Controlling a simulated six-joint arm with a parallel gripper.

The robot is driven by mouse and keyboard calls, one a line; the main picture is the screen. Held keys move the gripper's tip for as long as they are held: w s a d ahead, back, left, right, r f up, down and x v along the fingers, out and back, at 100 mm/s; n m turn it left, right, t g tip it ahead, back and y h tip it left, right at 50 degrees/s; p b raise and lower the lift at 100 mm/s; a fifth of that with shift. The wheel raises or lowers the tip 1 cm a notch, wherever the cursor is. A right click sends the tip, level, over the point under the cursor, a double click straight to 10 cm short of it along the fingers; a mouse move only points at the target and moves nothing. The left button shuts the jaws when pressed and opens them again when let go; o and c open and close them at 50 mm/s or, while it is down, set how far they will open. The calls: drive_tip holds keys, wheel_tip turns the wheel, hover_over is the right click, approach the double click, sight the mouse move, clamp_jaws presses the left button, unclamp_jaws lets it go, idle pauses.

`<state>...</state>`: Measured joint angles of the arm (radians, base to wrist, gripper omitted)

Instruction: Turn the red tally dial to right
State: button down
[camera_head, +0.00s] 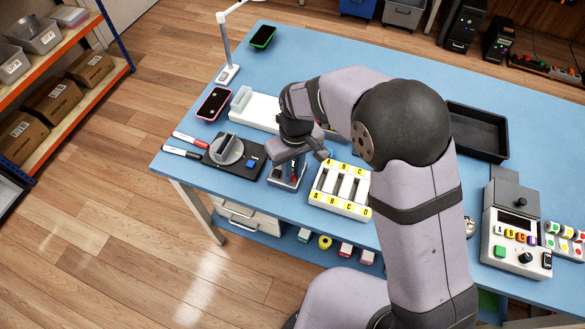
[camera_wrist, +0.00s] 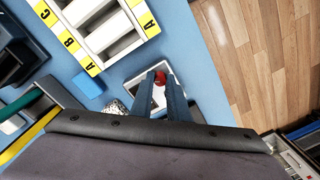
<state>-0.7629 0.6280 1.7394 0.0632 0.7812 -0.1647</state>
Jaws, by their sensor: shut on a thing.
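In the head view my gripper (camera_head: 293,158) is down over the small tally box (camera_head: 285,178), near the table's front edge, and the wrist hides most of the dial.
A white rack with yellow letter labels (camera_head: 342,190) stands just right of the box. A black base with a grey round piece (camera_head: 226,149) is to the left, beside red and black markers (camera_head: 182,152). A black tray (camera_head: 480,135) lies farther right.

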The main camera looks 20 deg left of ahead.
sight(294, 174)
drive_tip(key=shift+m, duration=0.5)
drive_tip(key=c, duration=1.7)
unclamp_jaws()
drive_tip(key=shift+w+d+r+b, duration=0.1)
drive_tip(key=shift+r+b, duration=0.25)
drive_tip(key=shift+r, duration=1.5)
drive_tip(key=shift+w+r+b, duration=0.1)
drive_tip(key=shift+r+b, duration=0.2)
drive_tip(key=shift+r, duration=1.55)
